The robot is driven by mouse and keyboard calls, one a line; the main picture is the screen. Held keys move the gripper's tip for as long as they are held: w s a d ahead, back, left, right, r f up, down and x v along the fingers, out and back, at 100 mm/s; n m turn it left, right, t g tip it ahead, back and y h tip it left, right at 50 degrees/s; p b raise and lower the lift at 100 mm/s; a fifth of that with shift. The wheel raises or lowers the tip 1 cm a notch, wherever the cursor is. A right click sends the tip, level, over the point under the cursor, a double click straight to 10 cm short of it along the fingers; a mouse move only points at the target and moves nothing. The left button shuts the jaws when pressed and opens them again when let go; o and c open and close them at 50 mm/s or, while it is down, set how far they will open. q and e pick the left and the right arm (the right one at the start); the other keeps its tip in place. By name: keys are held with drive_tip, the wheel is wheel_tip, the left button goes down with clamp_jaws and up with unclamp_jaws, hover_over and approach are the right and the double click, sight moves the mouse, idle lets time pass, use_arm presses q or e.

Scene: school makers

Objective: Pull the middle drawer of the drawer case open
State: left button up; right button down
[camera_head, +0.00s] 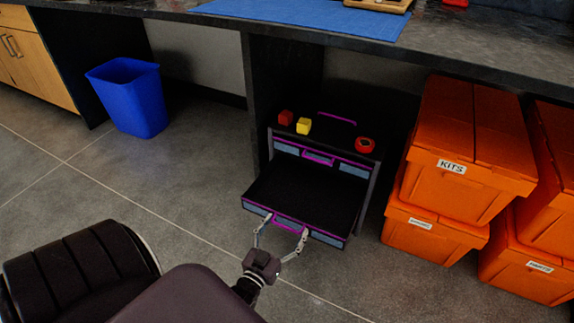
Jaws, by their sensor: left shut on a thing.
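The dark drawer case (345,137) with purple trim stands on the floor under the bench. Its top drawer (348,168) sits in the case, with a purple handle on its front. The drawer just below it, the middle drawer (310,197), stands well out toward me and looks empty inside. My left gripper (281,228) is at this drawer's front, its two fingers on either side of the purple handle (290,222), shut on it. Anything below the pulled-out drawer is hidden. My right gripper is not in view.
Orange bins (455,190) are stacked close to the right. A blue bin (128,100) stands left. The floor between is clear.

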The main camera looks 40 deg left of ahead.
use_arm(q)
drive_tip(key=shift+d, duration=0.35)
drive_tip(key=o, duration=1.3)
drive_tip(key=shift+o, duration=0.2)
drive_tip(key=shift+a, duration=0.1)
drive_tip(key=v, duration=1.2)
